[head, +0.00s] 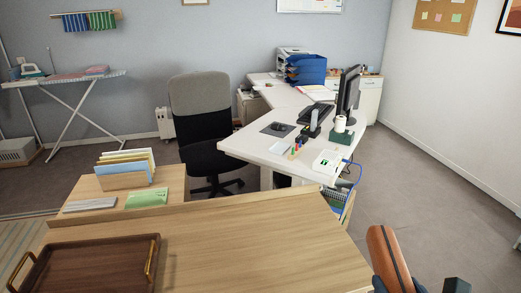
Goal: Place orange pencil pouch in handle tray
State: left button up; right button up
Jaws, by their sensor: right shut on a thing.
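The orange pencil pouch (384,252), with a dark stripe along it, is at the bottom right, held tilted in the air. My right gripper (415,286) is shut on its lower part, at the bottom edge of the head view, so the grip itself is partly cut off. The handle tray (80,245) is dark brown with brass handles and lies on the wooden table at the bottom left. Its near side is cut off by the frame, and the part that shows is empty. The pouch is well to the right of the tray, beyond the table's right edge. My left gripper is out of view.
The wooden table (225,250) is clear between the tray and its right edge. Behind the tray, a lower surface holds a file sorter (125,170), a green paper (147,198) and a grey item. An office chair (202,125) and a white desk (255,147) with a monitor stand farther back.

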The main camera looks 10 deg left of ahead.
aim_at(96, 269)
jog(key=u, duration=1.5)
jog(key=i+j+u, duration=0.3)
jog(key=i+j, duration=0.25)
